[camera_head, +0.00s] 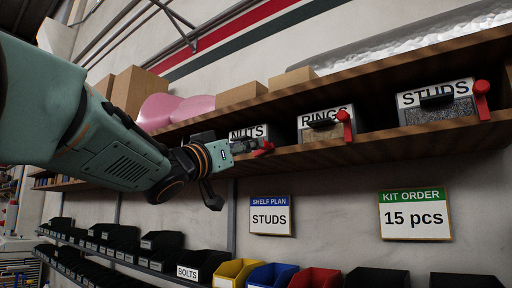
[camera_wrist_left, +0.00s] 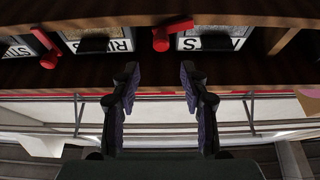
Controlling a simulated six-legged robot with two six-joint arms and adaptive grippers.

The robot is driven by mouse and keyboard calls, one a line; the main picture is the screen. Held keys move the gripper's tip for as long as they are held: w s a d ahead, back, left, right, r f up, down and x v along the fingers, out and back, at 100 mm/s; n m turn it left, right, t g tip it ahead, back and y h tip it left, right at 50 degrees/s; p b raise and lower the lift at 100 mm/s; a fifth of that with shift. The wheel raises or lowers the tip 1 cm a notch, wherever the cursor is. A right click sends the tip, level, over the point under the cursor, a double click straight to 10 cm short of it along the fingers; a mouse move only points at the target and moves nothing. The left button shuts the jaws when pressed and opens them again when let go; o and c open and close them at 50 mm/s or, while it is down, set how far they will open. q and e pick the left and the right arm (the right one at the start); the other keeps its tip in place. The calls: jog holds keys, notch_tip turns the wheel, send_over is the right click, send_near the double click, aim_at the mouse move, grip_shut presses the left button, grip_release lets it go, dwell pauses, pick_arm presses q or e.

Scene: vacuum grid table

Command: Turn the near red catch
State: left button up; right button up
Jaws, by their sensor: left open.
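The NUTS box (camera_head: 238,134) stands on the wooden shelf, partly hidden by my left gripper. Its red catch (camera_head: 264,149) lies sideways at the box's right side; it also shows in the wrist view (camera_wrist_left: 173,35). The RINGS box has an upright red catch (camera_head: 345,124), seen at the left in the wrist view (camera_wrist_left: 47,53). The STUDS box has an upright red catch (camera_head: 481,98). My left gripper (camera_head: 230,174) is open and empty in front of the shelf by the NUTS box. In the wrist view, its fingers (camera_wrist_left: 160,85) are apart, with the NUTS catch beyond them. My right gripper is not in view.
The shelf edge (camera_head: 390,141) runs close to my left gripper. Below hang a STUDS shelf-plan sign (camera_head: 270,216) and a 15 pcs kit-order sign (camera_head: 414,215). Coloured bins (camera_head: 238,272) line the bottom. Cardboard boxes and a pink bundle (camera_head: 175,108) sit above.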

pick_arm(q)
jog(key=p+x, duration=0.2)
jog(key=x, duration=0.4)
jog(key=shift+f, duration=0.1)
jog(key=shift+w+d+f, duration=0.15)
jog(key=shift+w, duration=0.15)
jog(key=shift+c, duration=0.2)
jog(key=shift+w+d+f, duration=0.2)
jog(key=shift+w+d, duration=0.1)
jog(key=shift+w, duration=0.2)
jog(key=c, duration=0.3)
jog(key=shift+s+a+r, duration=0.1)
jog(key=shift+s+a, duration=0.15)
jog(key=c, duration=0.3)
jog(key=shift+s+r, duration=0.15)
grip_shut()
